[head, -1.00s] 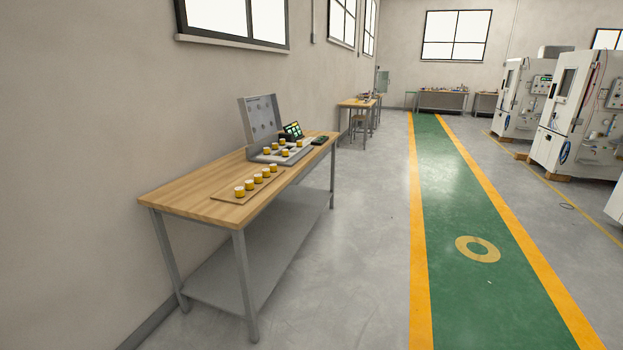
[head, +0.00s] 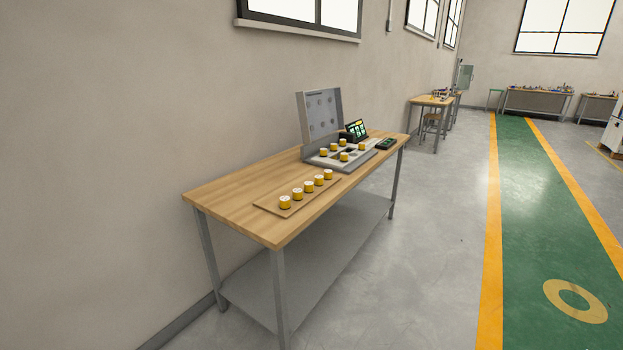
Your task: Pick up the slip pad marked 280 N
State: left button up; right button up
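Several small yellow pads with white tops (head: 309,187) stand in a row on a thin wooden board (head: 268,207) on the workbench. Several more yellow pads (head: 342,143) sit in an open grey case (head: 312,156) behind them, its lid upright. The markings are too small to read, so I cannot tell which pad, if any, is marked 280 N. Neither of my grippers is in the head view.
The wooden-topped workbench (head: 232,194) stands along the left wall, with a lower grey shelf (head: 325,250). A dark device with a lit screen (head: 357,129) and a green-black handheld item (head: 386,144) lie near the case. The floor to the right is clear, with a green lane (head: 530,220).

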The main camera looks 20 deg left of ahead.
aim_at(328, 174)
jog(key=i+u, duration=0.15)
jog(key=i, duration=0.65)
jog(key=i+u, duration=0.4)
jog(key=i, duration=0.2)
jog(key=i+l+u, duration=0.2)
jog(key=i+u, duration=0.2)
jog(key=i, duration=0.15)
